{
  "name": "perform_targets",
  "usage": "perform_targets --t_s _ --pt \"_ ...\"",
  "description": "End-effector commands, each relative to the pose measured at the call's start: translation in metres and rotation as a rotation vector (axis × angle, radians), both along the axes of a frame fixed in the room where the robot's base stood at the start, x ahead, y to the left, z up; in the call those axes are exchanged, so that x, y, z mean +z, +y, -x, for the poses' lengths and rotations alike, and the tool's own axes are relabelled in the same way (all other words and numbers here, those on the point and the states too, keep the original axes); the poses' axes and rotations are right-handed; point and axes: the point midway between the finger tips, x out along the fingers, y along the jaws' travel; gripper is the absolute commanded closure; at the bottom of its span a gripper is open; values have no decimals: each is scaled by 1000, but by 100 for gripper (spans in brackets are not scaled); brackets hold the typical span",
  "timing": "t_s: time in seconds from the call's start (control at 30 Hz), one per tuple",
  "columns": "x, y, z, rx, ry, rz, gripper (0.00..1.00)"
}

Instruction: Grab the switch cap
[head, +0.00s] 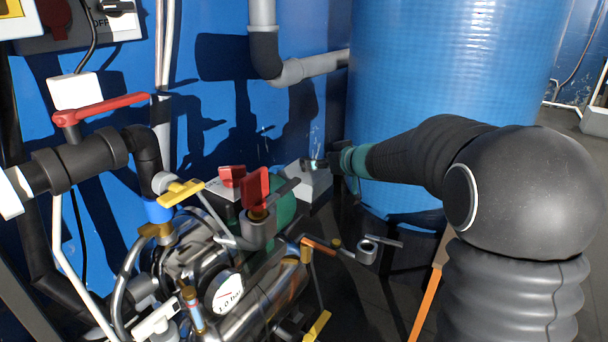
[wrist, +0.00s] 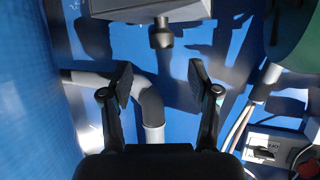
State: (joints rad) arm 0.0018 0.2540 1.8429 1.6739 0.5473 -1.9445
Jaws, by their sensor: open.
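My gripper (wrist: 160,82) is open in the wrist view, with its two black fingers spread and nothing between them. A short black knob-like cap (wrist: 162,36), which looks like the switch cap, sticks out of a grey box (wrist: 150,10) at the top of the wrist view. It lies just beyond the fingertips, roughly centred between them, and looks apart from them. In the head view my gripper (head: 318,163) is small, just above the grey box (head: 310,187) beside the blue tank. The cap cannot be made out clearly there.
A large blue tank (head: 440,90) stands behind my arm. Grey pipe (head: 305,68) runs along the blue wall. Red handles (head: 257,187), yellow valve levers (head: 185,192) and a gauge (head: 226,296) crowd the left. A panel marked OFF (head: 95,32) is at the upper left.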

Motion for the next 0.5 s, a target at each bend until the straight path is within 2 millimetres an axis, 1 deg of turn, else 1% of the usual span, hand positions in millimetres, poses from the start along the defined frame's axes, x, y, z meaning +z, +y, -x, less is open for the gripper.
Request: perform_targets --t_s 0.03,0.1,0.2,0.37,0.5 --pt "-3 5 -7 2 1 0 39" --pt "-7 10 -14 1 2 1 39" --pt "-10 14 -21 -1 1 0 39" --pt "-13 18 -26 0 1 1 39" --pt "-18 28 -38 2 2 0 39"
